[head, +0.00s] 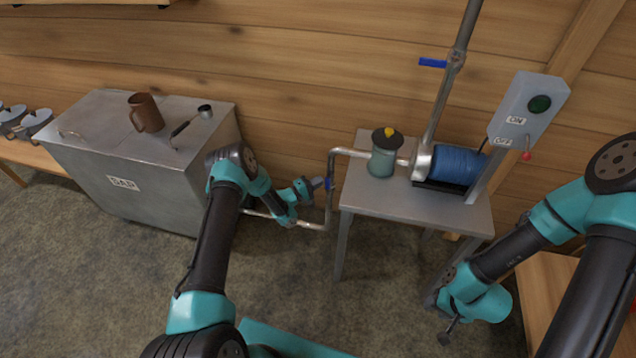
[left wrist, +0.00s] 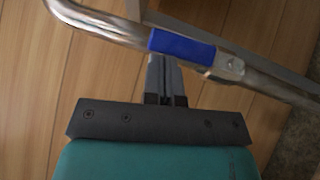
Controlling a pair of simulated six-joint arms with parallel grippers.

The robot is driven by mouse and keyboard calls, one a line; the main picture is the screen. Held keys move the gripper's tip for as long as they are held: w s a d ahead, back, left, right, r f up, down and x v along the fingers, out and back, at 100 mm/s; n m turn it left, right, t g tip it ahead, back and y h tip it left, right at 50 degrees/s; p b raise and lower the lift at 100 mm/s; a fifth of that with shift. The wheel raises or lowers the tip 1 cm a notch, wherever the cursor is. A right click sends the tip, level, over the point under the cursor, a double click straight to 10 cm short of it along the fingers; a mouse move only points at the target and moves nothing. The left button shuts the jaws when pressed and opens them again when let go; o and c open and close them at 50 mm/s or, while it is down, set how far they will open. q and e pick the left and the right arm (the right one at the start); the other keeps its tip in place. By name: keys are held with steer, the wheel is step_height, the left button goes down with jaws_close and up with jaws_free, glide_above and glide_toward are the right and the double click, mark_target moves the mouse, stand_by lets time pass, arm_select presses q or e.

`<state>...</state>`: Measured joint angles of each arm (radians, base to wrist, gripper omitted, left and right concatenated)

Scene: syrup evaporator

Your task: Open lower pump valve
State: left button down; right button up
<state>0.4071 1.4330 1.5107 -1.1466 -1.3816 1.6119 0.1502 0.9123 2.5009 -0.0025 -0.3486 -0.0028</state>
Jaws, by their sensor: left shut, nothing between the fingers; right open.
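The lower pump valve has a blue handle (head: 328,184) on the bent metal pipe (head: 331,209) between the sap tank and the pump table. In the left wrist view the blue handle (left wrist: 182,46) lies in line with the pipe. My left gripper (head: 317,183) is shut and empty, with its fingertips right at the handle. In the left wrist view its fingers (left wrist: 164,72) point at the handle's side; I cannot tell whether they touch. My right gripper (head: 447,332) is open and empty, low at the right, away from the valve.
The metal sap tank (head: 130,150) stands at the left, with a brown mug (head: 146,113) on top. The pump table (head: 390,190) holds a jar (head: 383,157) and the blue pump (head: 456,165). An upper blue valve handle (head: 432,63) and a switch box (head: 530,105) are above.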

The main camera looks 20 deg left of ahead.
arm_select(q)
steer(key=w+a+r+v, duration=0.1)
steer(key=a+v, duration=0.1)
steer(key=v, duration=1)
steer(key=shift+a, duration=0.25)
steer(key=shift+w, duration=0.1)
steer(key=shift+d, duration=0.1)
